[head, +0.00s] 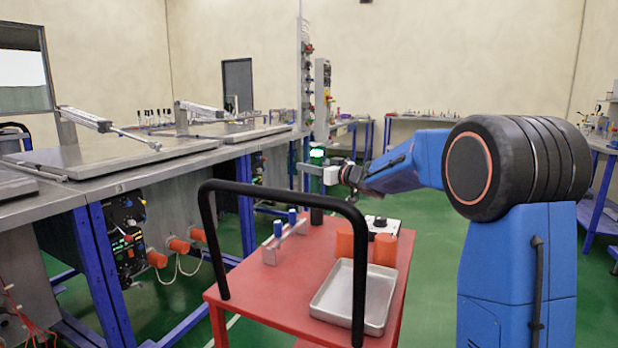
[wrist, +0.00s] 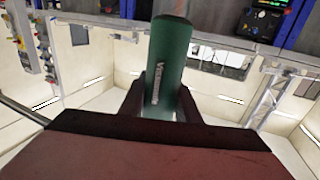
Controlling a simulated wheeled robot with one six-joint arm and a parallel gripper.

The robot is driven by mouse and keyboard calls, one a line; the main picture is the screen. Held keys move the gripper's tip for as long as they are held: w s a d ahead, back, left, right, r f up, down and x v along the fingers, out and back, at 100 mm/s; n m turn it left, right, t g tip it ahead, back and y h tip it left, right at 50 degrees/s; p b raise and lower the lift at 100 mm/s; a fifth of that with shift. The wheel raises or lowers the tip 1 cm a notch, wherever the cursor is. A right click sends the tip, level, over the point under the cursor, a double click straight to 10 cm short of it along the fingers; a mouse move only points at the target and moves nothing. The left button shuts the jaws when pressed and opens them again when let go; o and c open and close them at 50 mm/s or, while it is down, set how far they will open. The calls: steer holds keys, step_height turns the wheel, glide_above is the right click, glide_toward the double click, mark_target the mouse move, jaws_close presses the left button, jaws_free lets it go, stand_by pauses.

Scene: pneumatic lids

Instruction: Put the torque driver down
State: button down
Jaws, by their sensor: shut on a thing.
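My gripper (wrist: 164,105) is shut on a dark green cylinder with pale lettering, which I take to be the torque driver (wrist: 172,62). In the wrist view it stands out between the two dark fingers. In the head view my gripper (head: 319,171) is raised above the far end of the red cart (head: 300,268), and a green thing shows at the fingers. The lower part of the driver is hard to make out there. A rack (head: 285,243) with blue-handled tools stands on the cart's left side.
The cart also holds a metal tray (head: 352,298), orange blocks (head: 384,250), a white box with a black knob (head: 380,225) and a dark cylinder (head: 316,216). A black handle (head: 280,188) rises at the near end. Some red surface in the middle is clear. Steel workbenches (head: 100,180) line the left.

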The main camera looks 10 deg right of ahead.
step_height(320, 180, down, 4)
steer(key=shift+w+f, duration=0.1)
steer(key=c, duration=1.6)
jaws_free()
steer(key=shift+o, duration=1.3)
steer(key=shift+w+f, duration=0.15)
steer(key=shift+w, duration=0.05)
steer(key=shift+s+r, duration=0.1)
steer(key=shift+r, duration=0.25)
steer(key=v, duration=1.2)
steer(key=shift+r, duration=0.2)
